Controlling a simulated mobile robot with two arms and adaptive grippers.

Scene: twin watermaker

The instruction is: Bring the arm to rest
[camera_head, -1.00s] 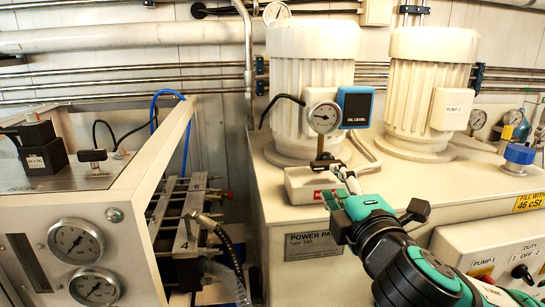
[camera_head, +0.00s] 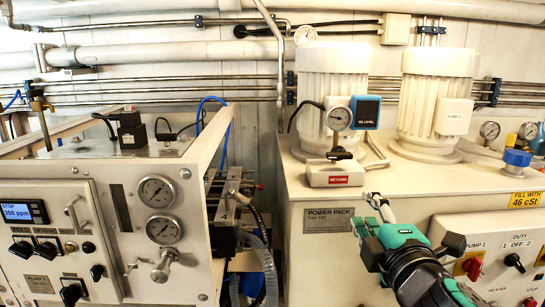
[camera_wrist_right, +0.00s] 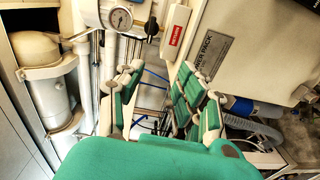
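My right gripper (camera_head: 372,203) shows in front of the beige power pack (camera_head: 310,245), right of its "POWER PACK" plate (camera_head: 328,219) and below the white block with the red "RETURN" label (camera_head: 335,174). In the right wrist view its green and grey fingers (camera_wrist_right: 163,82) are spread apart with nothing between them. The gripper touches nothing that I can see. My right arm comes in from the lower right in the head view. My left arm and gripper are not in view.
The control panel (camera_head: 490,230) with pump switches stands right of my right gripper. A pressure gauge (camera_head: 339,118) and black handle (camera_head: 339,154) sit above it. The watermaker panel (camera_head: 90,285) is at the left. Hoses (camera_head: 268,262) run down the gap between the machines.

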